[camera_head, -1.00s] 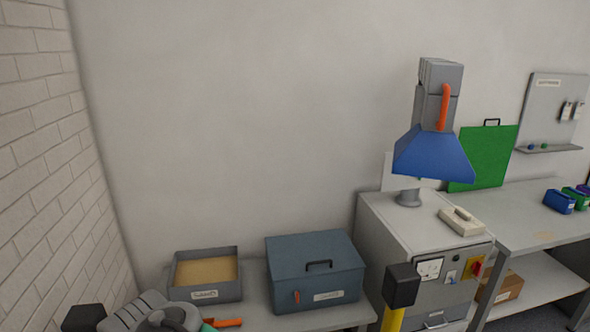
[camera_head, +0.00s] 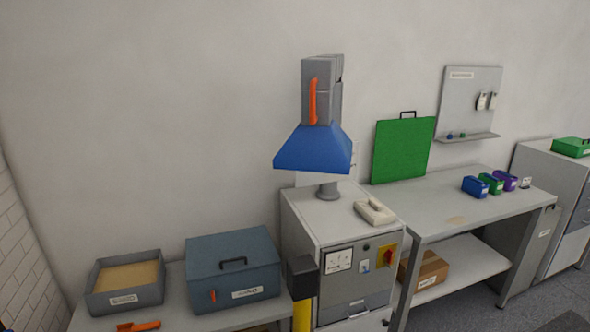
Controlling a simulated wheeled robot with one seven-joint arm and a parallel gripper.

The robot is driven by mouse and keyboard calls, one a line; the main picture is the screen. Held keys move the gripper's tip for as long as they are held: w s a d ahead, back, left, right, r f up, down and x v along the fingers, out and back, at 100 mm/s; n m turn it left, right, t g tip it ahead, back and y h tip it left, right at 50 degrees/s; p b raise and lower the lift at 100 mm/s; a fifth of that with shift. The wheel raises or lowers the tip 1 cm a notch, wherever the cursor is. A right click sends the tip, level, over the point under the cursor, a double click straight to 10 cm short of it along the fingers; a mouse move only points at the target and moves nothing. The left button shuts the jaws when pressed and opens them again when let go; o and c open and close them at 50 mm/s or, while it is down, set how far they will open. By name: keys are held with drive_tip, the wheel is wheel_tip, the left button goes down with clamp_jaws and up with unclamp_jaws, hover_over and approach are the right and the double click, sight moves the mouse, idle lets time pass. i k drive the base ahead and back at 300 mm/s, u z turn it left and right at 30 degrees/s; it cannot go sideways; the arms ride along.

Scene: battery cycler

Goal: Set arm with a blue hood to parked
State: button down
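The arm with a blue hood (camera_head: 313,148) stands above the grey cabinet in the middle of the head view. Its hood flares downward over the cabinet top. Above the hood is a grey upright arm section (camera_head: 337,95) with an orange handle (camera_head: 313,101) on its front. A short grey post (camera_head: 328,191) shows below the hood, on the cabinet top. My gripper is not in view.
The grey cabinet (camera_head: 306,221) has a red and yellow switch (camera_head: 387,256) and a pale device on top (camera_head: 375,212). A black-topped yellow post (camera_head: 302,277) stands before it. Left are a blue-grey lidded box (camera_head: 215,268) and sand tray (camera_head: 108,304); right, a workbench (camera_head: 440,205).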

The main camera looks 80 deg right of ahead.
sight(318, 145)
drive_tip(key=u, duration=0.05)
drive_tip(key=k, duration=0.3)
drive_tip(key=z, duration=0.75)
